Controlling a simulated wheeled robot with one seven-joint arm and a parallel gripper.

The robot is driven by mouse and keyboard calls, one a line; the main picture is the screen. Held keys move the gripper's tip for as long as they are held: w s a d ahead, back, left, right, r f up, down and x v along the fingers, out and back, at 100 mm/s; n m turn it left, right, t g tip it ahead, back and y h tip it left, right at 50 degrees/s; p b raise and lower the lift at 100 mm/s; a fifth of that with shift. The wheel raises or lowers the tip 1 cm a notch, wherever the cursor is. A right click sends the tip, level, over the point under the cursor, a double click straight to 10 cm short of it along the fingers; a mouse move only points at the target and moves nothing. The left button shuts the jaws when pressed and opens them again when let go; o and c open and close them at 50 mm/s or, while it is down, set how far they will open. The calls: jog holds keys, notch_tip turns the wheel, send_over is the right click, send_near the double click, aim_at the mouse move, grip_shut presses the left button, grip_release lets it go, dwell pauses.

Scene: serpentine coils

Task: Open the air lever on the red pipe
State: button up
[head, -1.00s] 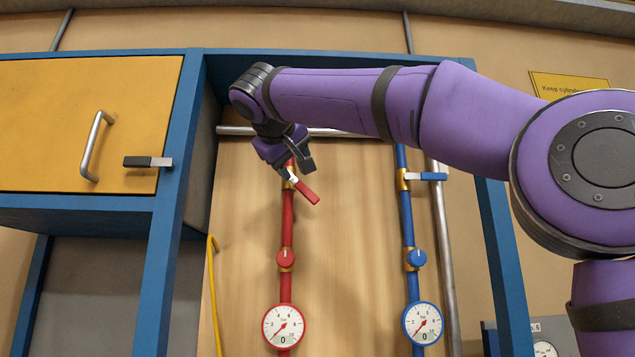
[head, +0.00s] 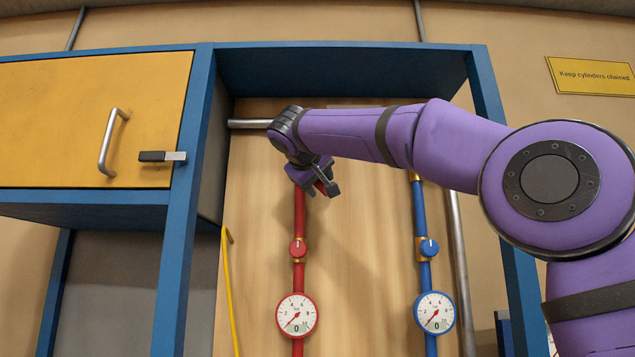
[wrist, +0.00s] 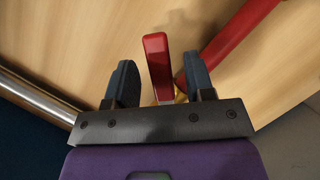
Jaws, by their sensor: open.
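The red pipe (head: 299,212) runs up the wooden panel, and its upper part is hidden behind my gripper. The red air lever (wrist: 157,62) stands between my two fingers in the wrist view, at an angle to the red pipe (wrist: 232,38). In the head view only a small red bit of the lever (head: 320,188) shows. My gripper (head: 324,186) is open around the lever; in the wrist view (wrist: 160,85) a gap shows on the left finger's side, and the lever's base is partly hidden by the gripper body.
The red gauge (head: 297,315) points near 0, below a red knob (head: 298,248). A blue pipe (head: 421,205) with its own knob and gauge stands to the right. A blue frame post (head: 181,230) and yellow cabinet (head: 60,120) stand left. A grey horizontal pipe (head: 250,124) runs behind my wrist.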

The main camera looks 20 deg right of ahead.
aim_at(299, 199)
grip_shut()
dwell(0.4)
jog(key=shift+w+a+f+m+t+y, duration=0.15)
jog(key=shift+w+a+f+m+y, duration=0.15)
jog(key=shift+a+m+y, duration=0.6)
jog(key=shift+w+a+f+m+t+y, duration=0.15)
jog(key=shift+a+f+m+y, duration=0.25)
jog(key=shift+m, duration=0.75)
jog(key=shift+w+a+f+m+t+y, duration=0.1)
jog(key=shift+w+a+f+m+y, duration=0.15)
jog(key=shift+a+m+y, duration=0.65)
jog(key=shift+d+r+m, duration=0.1)
jog(key=shift+m, duration=0.15)
grip_release()
jog(key=shift+s, duration=0.1)
